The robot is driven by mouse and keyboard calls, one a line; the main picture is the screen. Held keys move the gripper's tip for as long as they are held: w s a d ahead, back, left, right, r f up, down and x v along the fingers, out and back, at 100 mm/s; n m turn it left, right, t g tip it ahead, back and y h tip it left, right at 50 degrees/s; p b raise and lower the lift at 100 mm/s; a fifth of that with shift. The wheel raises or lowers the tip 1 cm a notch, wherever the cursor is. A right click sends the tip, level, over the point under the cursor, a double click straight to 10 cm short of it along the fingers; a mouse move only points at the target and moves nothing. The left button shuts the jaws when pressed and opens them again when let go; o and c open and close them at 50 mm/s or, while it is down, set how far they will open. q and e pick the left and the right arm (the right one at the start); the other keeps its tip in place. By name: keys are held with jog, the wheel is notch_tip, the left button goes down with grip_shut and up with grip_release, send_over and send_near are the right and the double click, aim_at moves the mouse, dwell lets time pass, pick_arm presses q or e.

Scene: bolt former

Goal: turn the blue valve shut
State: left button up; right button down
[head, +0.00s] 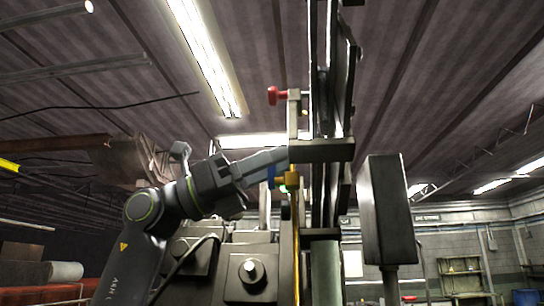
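A blue valve handle (271,176) shows as a small blue piece beside the brass fitting (291,178) under the machine's dark block. My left gripper (274,160) reaches up from the lower left, and its grey fingers lie in front of the handle and hide part of it. The fingers overlap each other from this side, so I cannot tell whether they are open, or whether they touch the handle. My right gripper is not in view.
A red valve handle (273,95) sits higher on the same column. The dark machine block (321,150) is right beside my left fingertips. A grey box on a post (385,210) stands to the right. A brass pipe (296,240) runs down below the fitting.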

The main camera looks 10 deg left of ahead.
pick_arm(q)
grip_shut()
jog(key=shift+n, duration=0.5)
jog(key=n+t+b, duration=0.1)
jog(key=n, duration=0.1)
jog(key=n+t+b, duration=0.1)
jog(key=n+t, duration=0.1)
jog(key=shift+w+f+n, duration=0.15)
jog(key=shift+w+n, duration=0.25)
jog(key=shift+w+f+n+t+y+b, duration=0.1)
jog(key=shift+n+t+y+b, duration=0.15)
jog(key=shift+n, duration=0.5)
jog(key=shift+w+r+n+t+y+b, duration=0.1)
jog(key=shift+w+n+t+y+b, duration=0.2)
jog(key=shift+n, duration=0.4)
jog(key=shift+s+f+n+t+y+b, duration=0.15)
jog(key=shift+n+t, duration=0.2)
jog(key=shift+n, duration=0.4)
jog(key=shift+w, duration=0.15)
grip_release()
